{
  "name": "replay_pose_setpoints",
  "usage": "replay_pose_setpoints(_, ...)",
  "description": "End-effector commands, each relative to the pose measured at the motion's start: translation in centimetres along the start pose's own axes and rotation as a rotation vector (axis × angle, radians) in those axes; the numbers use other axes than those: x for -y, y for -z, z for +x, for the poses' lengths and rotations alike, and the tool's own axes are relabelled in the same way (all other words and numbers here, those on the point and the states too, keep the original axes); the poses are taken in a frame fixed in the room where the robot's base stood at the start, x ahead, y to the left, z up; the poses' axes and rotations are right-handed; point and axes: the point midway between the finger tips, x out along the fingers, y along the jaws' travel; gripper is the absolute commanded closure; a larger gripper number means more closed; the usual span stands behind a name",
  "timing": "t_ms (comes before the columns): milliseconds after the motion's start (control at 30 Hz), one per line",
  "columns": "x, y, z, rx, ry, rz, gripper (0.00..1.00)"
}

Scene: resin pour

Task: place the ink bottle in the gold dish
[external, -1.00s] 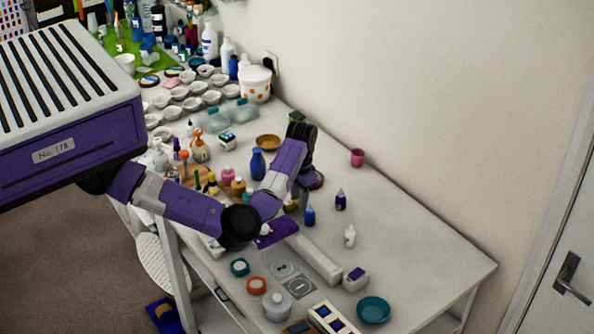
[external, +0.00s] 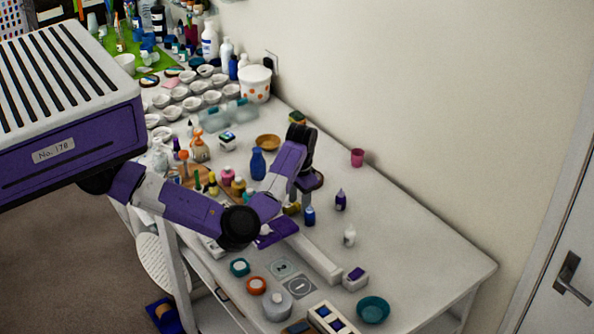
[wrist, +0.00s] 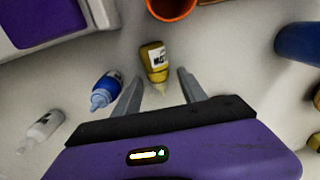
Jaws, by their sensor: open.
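A small yellow bottle (wrist: 153,58) with a white printed label lies in view between the two fingers of my open gripper (wrist: 160,75) in the wrist view, with clear space on both sides. In the external view the yellow bottle (external: 292,208) is partly hidden by my arm, under my gripper. A blue dropper bottle (wrist: 106,89) is just outside the left finger; it also shows in the external view (external: 309,216). A dark purple bottle (external: 341,201) stands to its right. A shallow gold-brown dish (external: 268,142) is farther back on the table and looks empty.
A white dropper bottle (external: 349,237) stands on open table to the right. A tall blue vase (external: 258,164) stands between the gripper and the dish. A pink cup (external: 357,157) is near the wall. A teal dish (external: 372,309) is at the front. The right table is mostly clear.

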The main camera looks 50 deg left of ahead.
Motion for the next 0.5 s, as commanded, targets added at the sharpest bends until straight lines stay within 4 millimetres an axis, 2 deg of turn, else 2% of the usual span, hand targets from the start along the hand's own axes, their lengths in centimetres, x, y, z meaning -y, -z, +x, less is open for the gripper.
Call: replay_pose_setpoints(500,-0.1,0.1,-9.6,-0.003,-0.004,0.001,0.51)
